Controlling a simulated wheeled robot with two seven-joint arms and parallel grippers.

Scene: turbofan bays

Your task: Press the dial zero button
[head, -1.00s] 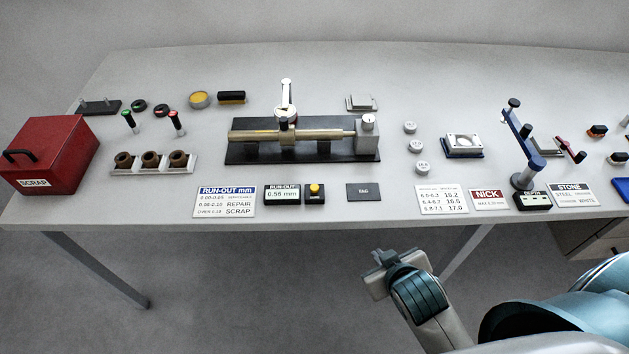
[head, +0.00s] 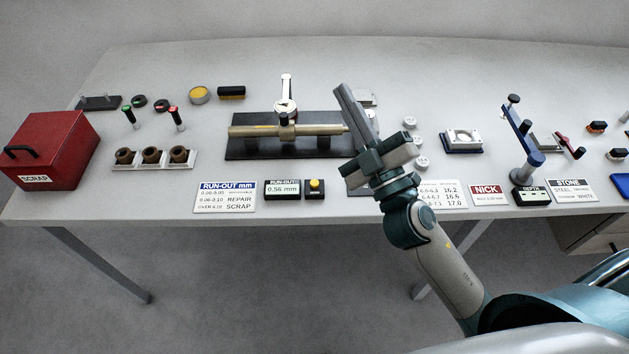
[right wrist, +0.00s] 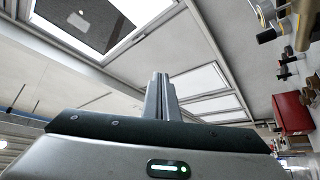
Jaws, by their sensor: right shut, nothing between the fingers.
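The dial zero button seems to be the yellow button (head: 315,185) on a small black box, just right of the RUN-OUT display (head: 282,188) reading 0.56 mm. The dial gauge (head: 286,105) stands upright over a brass-coloured shaft (head: 265,131) on a black base (head: 240,150). My right gripper (head: 345,92) is shut and empty, raised over the table to the right of the button, fingers pointing up and away. It hides the base's right end and most of the dark card. In the right wrist view the shut fingers (right wrist: 160,90) point at the ceiling. My left gripper is out of view.
A RUN-OUT mm card (head: 224,197) lies left of the display. A red SCRAP box (head: 50,150) is at the far left. A holder with brown rings (head: 152,158), small weights and a blue stand (head: 525,145) also stand around. The front edge near the button is clear.

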